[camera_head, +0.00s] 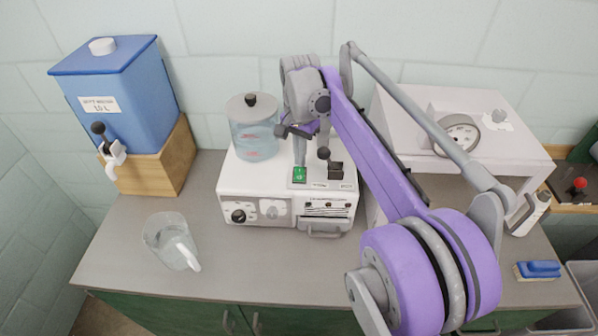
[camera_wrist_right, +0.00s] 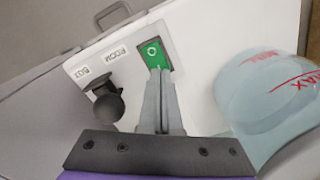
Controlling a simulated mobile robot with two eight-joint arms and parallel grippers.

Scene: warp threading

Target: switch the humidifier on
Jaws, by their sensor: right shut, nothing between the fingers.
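The humidifier (camera_head: 231,182) is a white box on the counter with a clear tank (camera_head: 254,135) with a dark knob on its lid. On its top is a panel with a green switch (camera_head: 299,177) and a black ball-topped lever (camera_head: 324,158). My right gripper (camera_head: 300,161) comes down from above, shut and empty, its tips at the green switch. In the right wrist view the shut fingers (camera_wrist_right: 159,76) overlap the near edge of the green switch (camera_wrist_right: 153,52); I cannot tell whether they press it. The lever (camera_wrist_right: 107,104) stands beside them. My left gripper is out of view.
A blue water container (camera_head: 124,110) with a tap stands on a wooden block (camera_head: 157,172) at the left. A clear jug (camera_head: 168,243) stands on the counter in front. A white machine (camera_head: 500,120) with a dial stands at the right, with a blue brush (camera_head: 540,268) nearer.

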